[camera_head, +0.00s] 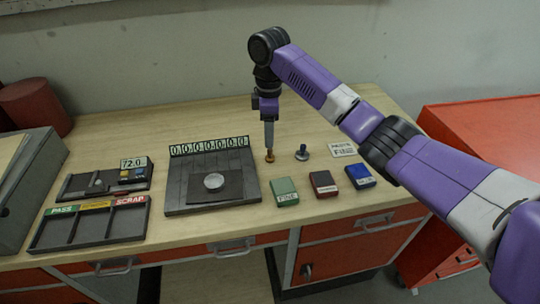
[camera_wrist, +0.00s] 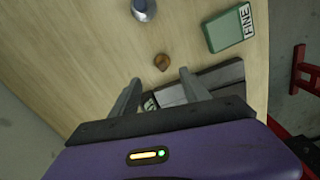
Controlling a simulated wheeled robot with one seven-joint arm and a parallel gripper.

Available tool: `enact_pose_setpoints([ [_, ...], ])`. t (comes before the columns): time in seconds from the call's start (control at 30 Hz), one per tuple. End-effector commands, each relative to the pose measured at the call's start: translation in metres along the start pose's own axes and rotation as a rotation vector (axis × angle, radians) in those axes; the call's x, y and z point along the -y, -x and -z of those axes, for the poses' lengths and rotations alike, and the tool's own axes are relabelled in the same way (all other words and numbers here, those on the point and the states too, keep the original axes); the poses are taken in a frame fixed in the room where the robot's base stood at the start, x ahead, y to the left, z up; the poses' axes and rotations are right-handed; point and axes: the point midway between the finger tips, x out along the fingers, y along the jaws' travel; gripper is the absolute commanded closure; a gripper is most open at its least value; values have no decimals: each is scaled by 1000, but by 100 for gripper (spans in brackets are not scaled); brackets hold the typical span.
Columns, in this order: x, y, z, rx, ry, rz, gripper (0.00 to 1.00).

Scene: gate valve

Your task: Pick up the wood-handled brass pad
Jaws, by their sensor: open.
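The wood-handled brass pad (camera_head: 270,156) stands on the wooden bench, right of the black lapping plate. It shows as a small brown round top in the wrist view (camera_wrist: 161,62). My gripper (camera_head: 269,146) points down close to the pad in the head view. In the wrist view my open fingers (camera_wrist: 158,83) are spread, with the pad just beyond their tips, between their lines. Nothing is held. Whether the fingertips reach down beside the pad cannot be told.
A blue-knobbed metal pad (camera_head: 302,153) stands right of the brass one. Green (camera_head: 285,192), dark red (camera_head: 323,184) and blue (camera_head: 360,176) boxes lie in front. The black plate (camera_head: 180,196) with a grey disc (camera_head: 214,181) is left. A sorting tray (camera_head: 90,225) lies farther left.

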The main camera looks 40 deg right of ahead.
Motion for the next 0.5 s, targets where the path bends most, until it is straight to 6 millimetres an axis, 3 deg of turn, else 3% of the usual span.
enact_pose_setpoints([
  [0.5,7,-55,-4,10,10,12,46],
])
